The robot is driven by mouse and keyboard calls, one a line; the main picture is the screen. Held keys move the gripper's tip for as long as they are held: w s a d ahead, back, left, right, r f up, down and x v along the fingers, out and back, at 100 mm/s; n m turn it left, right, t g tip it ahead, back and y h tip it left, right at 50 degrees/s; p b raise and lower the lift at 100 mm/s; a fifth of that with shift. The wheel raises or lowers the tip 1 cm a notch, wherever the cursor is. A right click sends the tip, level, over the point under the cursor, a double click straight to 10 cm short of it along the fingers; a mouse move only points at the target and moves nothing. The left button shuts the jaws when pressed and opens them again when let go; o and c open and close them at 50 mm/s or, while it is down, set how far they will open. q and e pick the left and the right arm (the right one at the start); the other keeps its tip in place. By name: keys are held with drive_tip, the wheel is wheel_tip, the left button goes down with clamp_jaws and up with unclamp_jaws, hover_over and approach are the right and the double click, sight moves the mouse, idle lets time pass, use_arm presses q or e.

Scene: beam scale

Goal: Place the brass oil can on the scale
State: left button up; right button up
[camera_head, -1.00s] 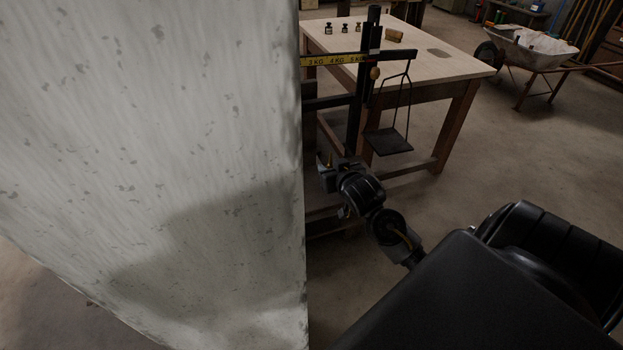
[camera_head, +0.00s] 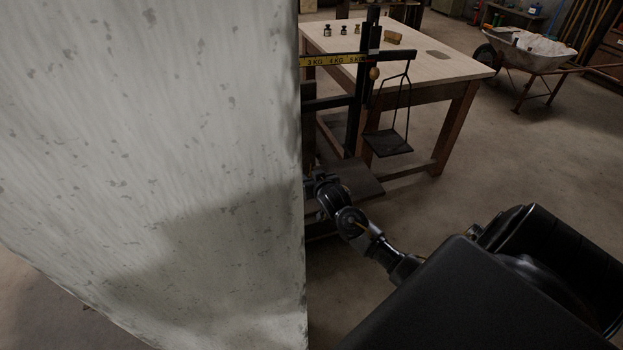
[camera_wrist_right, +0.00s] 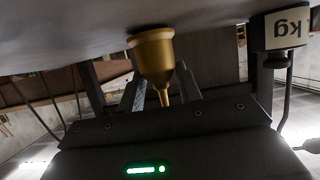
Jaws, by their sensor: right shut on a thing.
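The brass oil can (camera_wrist_right: 157,56) shows in the right wrist view, upside down in the picture, its spout toward the gripper body. My right gripper (camera_wrist_right: 160,72) is shut on it, a finger on either side. The can's base meets or nearly meets a grey surface (camera_wrist_right: 60,40); I cannot tell whether they touch. In the head view my right gripper (camera_head: 318,186) is at the pale panel's edge, its tips and the can hidden. The scale's yellow-marked beam (camera_head: 335,60) and hanging right pan (camera_head: 389,143) show; its left part is hidden. My left gripper is out of view.
A large pale, mottled panel (camera_head: 150,120) blocks the left half of the head view. A wooden table (camera_head: 455,68) with small weights stands behind the scale.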

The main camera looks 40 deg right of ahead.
drive_tip(key=shift+f, duration=0.1)
drive_tip(key=shift+f, duration=0.15)
drive_tip(key=o, duration=1)
